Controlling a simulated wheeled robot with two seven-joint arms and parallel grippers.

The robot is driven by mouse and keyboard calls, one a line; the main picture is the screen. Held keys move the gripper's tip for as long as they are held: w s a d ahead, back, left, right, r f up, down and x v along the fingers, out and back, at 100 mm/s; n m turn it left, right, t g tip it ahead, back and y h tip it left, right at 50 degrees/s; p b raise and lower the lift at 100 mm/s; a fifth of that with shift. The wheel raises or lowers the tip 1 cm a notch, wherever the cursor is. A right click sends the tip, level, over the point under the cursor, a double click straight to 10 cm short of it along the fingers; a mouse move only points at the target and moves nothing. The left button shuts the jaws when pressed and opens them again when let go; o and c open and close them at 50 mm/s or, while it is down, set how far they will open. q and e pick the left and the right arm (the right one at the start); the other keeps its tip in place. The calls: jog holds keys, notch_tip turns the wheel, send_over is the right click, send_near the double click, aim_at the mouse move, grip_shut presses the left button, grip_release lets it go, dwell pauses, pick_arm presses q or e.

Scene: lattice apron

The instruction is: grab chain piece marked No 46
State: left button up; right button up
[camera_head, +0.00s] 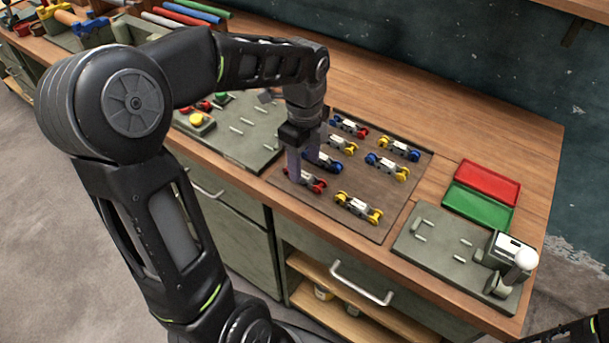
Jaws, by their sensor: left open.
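Several small chain pieces with white labels lie on a brown mat (395,200). The label numbers are too small to read, so I cannot tell which is No 46. My left gripper (305,168) is open, pointing down at the mat's left side, close to the blue and red-and-blue pieces and partly covering them. I cannot tell whether it touches either.
A grey-green pegged board (250,132) lies left of the mat. A red tray (487,183) and a green tray (478,207) lie to the right. Bare wood (420,110) is free behind.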

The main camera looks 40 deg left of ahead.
aim_at(305, 174)
pick_arm(q)
jog(key=shift+f, duration=1.55)
grip_shut()
